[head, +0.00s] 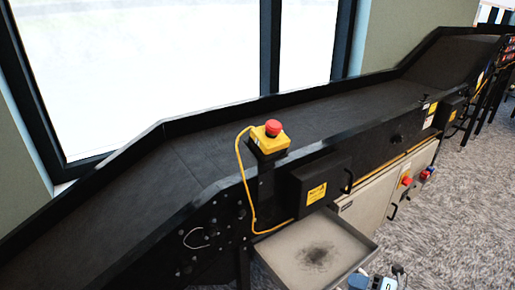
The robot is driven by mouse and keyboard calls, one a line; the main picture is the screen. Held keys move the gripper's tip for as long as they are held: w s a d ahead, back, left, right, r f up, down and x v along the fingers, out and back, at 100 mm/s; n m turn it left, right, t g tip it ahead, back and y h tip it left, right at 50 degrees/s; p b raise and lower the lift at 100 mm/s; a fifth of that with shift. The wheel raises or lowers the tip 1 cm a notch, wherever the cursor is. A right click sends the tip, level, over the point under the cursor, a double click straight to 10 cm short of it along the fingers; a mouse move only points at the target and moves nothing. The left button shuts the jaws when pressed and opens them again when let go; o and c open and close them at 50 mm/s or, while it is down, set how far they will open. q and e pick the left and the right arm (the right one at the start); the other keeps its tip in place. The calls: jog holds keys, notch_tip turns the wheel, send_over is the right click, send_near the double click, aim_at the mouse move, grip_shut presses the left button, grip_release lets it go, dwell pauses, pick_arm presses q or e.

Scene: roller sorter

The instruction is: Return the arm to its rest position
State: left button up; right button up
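A small part of my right gripper (380,281) shows at the bottom edge, right of the middle. It is low, just in front of the lower right corner of the metal tray. The frame's edge cuts it off, so I cannot tell whether its fingers are open or shut. I see nothing held in it. My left gripper is not in view.
A black conveyor (330,118) runs from lower left to upper right. A yellow box with a red emergency button (272,129) stands on its near side. A metal tray (282,262) juts out below. A grey cabinet (372,207) is beside it. Carpet (465,215) at right is clear.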

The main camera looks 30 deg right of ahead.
jog(key=a+r+m+y, duration=0.2)
jog(key=a+r+m, duration=0.35)
jog(key=a, duration=0.45)
jog(key=w+a+r+m+y, duration=0.1)
jog(key=a+r+m, duration=0.45)
jog(key=a, duration=0.45)
jog(key=a+r+m+y, duration=0.2)
jog(key=a+r+m, duration=0.35)
jog(key=a, duration=0.45)
jog(key=w+a+r+m+t+h+p, duration=0.2)
jog(key=w+r+m+h+p, duration=0.25)
jog(key=r+p, duration=0.7)
pick_arm(q)
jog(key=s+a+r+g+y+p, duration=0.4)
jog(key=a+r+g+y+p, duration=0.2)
jog(key=p, duration=2)
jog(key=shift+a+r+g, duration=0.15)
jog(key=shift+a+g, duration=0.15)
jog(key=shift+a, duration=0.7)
pick_arm(e)
jog(key=s+d+g+h, duration=0.4)
jog(key=s+d+g, duration=0.1)
jog(key=d, duration=0.1)
jog(key=shift+s+d+m, duration=0.3)
